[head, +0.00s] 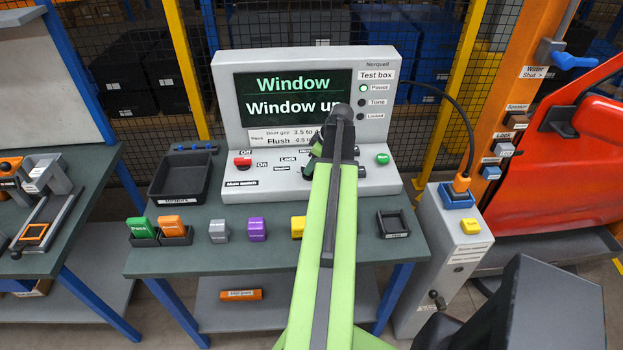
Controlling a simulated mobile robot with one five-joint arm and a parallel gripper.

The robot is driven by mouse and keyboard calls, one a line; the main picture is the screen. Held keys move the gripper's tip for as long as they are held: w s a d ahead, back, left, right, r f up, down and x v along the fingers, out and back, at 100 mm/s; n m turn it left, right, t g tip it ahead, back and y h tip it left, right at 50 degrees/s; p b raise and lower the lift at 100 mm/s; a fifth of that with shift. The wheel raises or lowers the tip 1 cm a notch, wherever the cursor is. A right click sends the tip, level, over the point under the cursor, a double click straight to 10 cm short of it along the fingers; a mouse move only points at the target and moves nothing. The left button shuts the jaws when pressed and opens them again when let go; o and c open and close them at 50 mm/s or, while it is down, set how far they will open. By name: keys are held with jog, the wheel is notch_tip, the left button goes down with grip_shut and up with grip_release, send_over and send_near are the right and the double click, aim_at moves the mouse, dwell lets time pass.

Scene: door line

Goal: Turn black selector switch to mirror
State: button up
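The grey test box (222,100) stands at the back of the green-topped bench. Its screen (293,97) reads "Window" and "Window up". My green arm reaches from the bottom of the head view up to the box's sloped panel. My gripper (325,152) is at the panel, right of the "Lock" label. The black selector switch is behind or against my gripper and cannot be told apart from its dark parts. Its setting and nearby labels are mostly covered. Whether the fingers are open, shut or touching the switch is not clear.
A red main switch (242,162) is at the panel's left and a green button (382,158) at its right. A black tray (180,178) and several coloured blocks stand on the bench. A grey pedestal (440,260) with a cable and a red door (567,155) are at right.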

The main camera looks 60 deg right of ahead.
jog(key=shift+b+x, duration=0.4)
jog(key=shift+x, duration=0.65)
jog(key=shift+r, duration=0.1)
jog(key=shift+c, duration=0.4)
